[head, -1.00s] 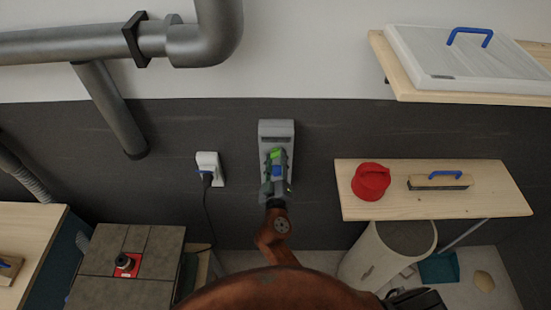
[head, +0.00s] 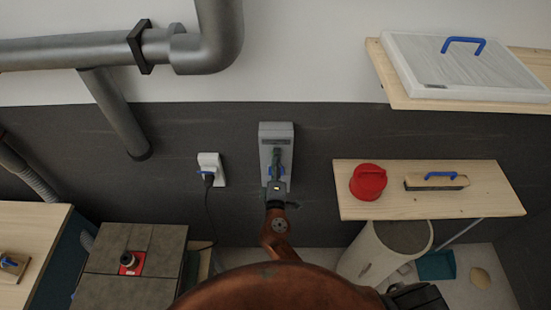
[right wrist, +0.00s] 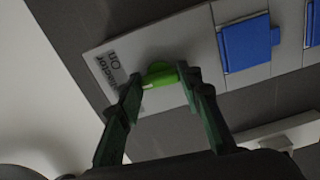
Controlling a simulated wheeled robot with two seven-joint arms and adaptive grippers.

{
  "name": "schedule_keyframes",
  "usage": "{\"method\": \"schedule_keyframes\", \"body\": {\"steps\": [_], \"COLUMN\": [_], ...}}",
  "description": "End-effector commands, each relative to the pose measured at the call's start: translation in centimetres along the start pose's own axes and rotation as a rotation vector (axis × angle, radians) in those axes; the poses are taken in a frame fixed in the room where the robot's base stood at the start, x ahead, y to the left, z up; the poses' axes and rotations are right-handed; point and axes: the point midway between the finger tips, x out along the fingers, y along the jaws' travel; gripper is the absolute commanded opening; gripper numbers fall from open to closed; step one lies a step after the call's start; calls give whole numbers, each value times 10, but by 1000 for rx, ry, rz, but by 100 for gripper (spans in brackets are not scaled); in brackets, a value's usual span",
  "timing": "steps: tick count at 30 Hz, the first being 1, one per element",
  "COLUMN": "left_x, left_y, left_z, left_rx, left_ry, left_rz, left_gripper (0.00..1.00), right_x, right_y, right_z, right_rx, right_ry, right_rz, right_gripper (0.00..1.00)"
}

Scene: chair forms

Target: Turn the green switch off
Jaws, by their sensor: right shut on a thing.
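A grey switch panel (head: 290,133) is mounted upright on the dark wall band. The green switch (right wrist: 161,77) shows in the right wrist view, beside a label reading "On". My right gripper (right wrist: 161,82) is shut on it, with one finger on each side. A blue switch (right wrist: 245,43) sits next to it on the panel. In the head view my right gripper (head: 276,162) lies in front of the panel and hides the green switch. My left gripper is not in view.
A white socket with a plug (head: 209,165) is left of the panel. A wooden shelf (head: 430,205) at right holds a red pot-like object (head: 368,182) and a brush (head: 437,183). Grey pipes (head: 75,47) run at upper left.

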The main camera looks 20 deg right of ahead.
Motion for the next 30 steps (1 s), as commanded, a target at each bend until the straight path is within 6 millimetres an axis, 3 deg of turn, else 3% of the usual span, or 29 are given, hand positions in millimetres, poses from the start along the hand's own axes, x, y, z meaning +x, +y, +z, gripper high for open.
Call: {"method": "schedule_keyframes", "body": {"steps": [23, 24, 30], "left_x": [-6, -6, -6], "left_y": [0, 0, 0], "left_z": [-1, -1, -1], "left_rx": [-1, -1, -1], "left_ry": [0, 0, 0], "left_rz": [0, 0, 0], "left_gripper": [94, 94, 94], "right_x": [0, 0, 0], "right_y": [-1, -1, -1], "right_z": [-1, -1, 0], "right_rx": [-106, -106, -105], "right_ry": [2, 2, 1], "right_rz": [-1, -1, 0], "right_gripper": [9, 34, 48]}}
